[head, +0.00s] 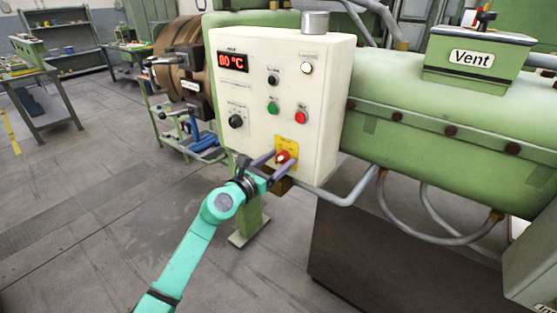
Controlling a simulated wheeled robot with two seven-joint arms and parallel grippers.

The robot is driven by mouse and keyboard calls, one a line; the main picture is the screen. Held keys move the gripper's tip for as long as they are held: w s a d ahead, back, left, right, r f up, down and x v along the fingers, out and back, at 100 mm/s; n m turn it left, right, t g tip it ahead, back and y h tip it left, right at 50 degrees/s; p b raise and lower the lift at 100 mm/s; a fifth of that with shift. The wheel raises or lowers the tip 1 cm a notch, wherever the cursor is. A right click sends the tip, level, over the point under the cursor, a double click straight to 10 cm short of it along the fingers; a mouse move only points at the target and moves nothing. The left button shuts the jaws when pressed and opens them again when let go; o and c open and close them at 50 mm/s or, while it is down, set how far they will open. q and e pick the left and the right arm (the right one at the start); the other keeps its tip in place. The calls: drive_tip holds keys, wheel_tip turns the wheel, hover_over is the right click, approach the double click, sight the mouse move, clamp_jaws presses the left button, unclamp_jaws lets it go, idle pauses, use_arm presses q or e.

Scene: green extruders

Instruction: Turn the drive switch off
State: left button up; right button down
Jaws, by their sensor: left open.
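The drive switch is most likely the red knob (283,157) on a yellow plate (291,146), low on the front of the cream control box (262,60). My left gripper (277,162) is at this knob with its jaws open, one purple finger to the left and one to the right of it. I cannot tell whether the fingers touch the knob. The knob's exact turn position is too small to read. My right gripper is not in view.
The box also carries a red display (233,62) reading 80 °C, a black knob (236,121), a green button (272,108) and a red button (300,117). A green extruder barrel (430,100) lies to the right. A grey pipe (345,198) runs below the box.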

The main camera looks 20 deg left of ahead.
use_arm(q)
drive_tip(key=shift+d, duration=0.1)
clamp_jaws()
drive_tip(key=shift+n, duration=0.3)
drive_tip(key=shift+n+p, duration=0.4)
drive_tip(key=shift+p, duration=0.15)
drive_tip(key=n+p, duration=0.2)
drive_tip(key=n, duration=0.3)
drive_tip(key=shift+p, duration=0.35)
drive_tip(key=n+p, duration=0.2)
drive_tip(key=n, duration=0.2)
drive_tip(key=shift+n+p, duration=0.45)
drive_tip(key=shift+n, duration=1.35)
drive_tip(key=shift+d+f, duration=0.1)
